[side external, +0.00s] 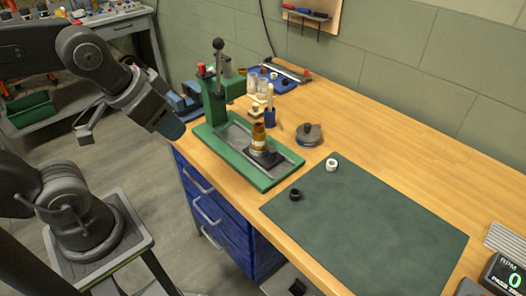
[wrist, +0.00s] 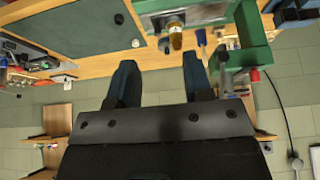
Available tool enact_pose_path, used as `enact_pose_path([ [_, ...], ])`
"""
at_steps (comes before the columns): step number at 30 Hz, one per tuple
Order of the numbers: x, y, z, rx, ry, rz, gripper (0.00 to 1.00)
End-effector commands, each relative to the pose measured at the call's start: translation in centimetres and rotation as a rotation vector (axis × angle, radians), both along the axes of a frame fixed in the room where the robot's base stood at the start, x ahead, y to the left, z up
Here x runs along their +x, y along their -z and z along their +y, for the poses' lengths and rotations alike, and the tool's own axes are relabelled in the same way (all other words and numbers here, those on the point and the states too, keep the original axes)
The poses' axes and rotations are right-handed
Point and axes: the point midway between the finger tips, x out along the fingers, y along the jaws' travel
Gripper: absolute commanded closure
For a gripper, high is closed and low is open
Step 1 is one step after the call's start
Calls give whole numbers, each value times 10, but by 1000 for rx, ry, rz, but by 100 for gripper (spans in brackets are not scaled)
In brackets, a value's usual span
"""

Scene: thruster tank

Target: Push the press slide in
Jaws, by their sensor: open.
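The green press (side external: 214,105) stands on the bench, with a black-knobbed lever above its column. Its press slide (side external: 268,160), a dark plate, sits toward the near right part of the green base frame, out from under the column. A brass and white part (side external: 258,140) stands upright on it. My gripper (side external: 172,130) is left of the press at the bench edge, apart from it. In the wrist view my gripper (wrist: 158,72) has its two blue-grey fingers spread with nothing between them. The press (wrist: 245,45) and the brass part (wrist: 175,38) show beyond the fingers.
A dark green mat (side external: 365,225) covers the front bench, with a black ring (side external: 295,194) and a white ring (side external: 331,164) at its edge. A round grey object (side external: 308,135) lies right of the press. Bottles and tools stand behind it. An RPM display (side external: 506,275) sits far right.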

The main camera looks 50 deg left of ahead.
Motion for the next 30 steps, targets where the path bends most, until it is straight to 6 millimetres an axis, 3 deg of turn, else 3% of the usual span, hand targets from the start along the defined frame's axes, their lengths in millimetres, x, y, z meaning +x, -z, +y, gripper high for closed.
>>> enact_pose_path([
  [2,0,0,0,0,0,0,55],
  [8,11,-4,-2,7,-14,36,74],
  [16,76,-6,-23,89,-118,178,100],
  [23,141,17,-62,215,-236,228,100],
  [30,195,65,-117,356,-358,183,100],
])
